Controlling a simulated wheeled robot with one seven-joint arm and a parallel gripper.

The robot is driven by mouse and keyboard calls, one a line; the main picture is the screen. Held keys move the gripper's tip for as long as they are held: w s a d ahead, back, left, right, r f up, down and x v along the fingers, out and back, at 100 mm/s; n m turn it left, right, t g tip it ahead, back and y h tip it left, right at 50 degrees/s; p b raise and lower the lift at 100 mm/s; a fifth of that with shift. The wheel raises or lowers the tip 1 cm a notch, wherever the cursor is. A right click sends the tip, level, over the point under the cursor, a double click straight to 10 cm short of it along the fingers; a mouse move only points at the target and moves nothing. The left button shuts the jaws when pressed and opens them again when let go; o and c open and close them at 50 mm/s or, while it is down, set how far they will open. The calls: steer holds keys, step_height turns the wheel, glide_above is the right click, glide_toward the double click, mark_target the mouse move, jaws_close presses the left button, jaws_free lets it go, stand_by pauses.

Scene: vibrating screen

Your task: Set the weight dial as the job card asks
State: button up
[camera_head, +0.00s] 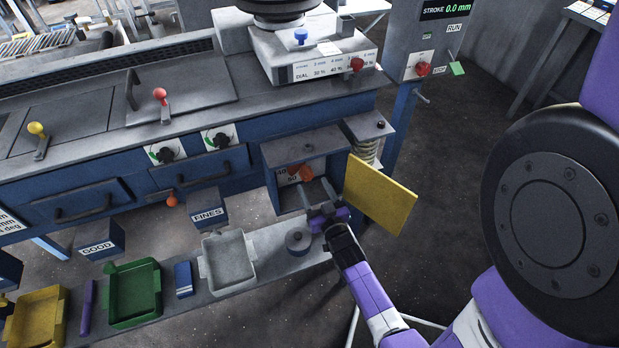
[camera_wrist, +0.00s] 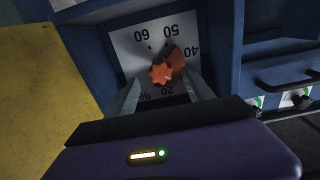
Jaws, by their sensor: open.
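The weight dial is an orange star-shaped knob (camera_wrist: 160,72) with an orange pointer lobe, on a white scale plate (camera_wrist: 128,50) that appears upside down in the wrist view. Its numbers include 20, 40, 50 and 60. The lobe lies toward the 40–50 side. In the head view the dial (camera_head: 304,173) sits inside an open blue compartment. My gripper (camera_wrist: 163,90) is open, its fingers on either side below the knob; I cannot tell if they touch it. My gripper (camera_head: 322,212) also shows at the compartment mouth. I cannot identify the job card with certainty.
A yellow door (camera_head: 380,195) stands open right of the compartment. A white panel (camera_head: 318,68) above lists dial percentages. The control box reads stroke 0.0 mm (camera_head: 445,10).

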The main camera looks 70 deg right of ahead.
mark_target(308, 179)
steer(key=shift+x, duration=2.4)
jaws_close()
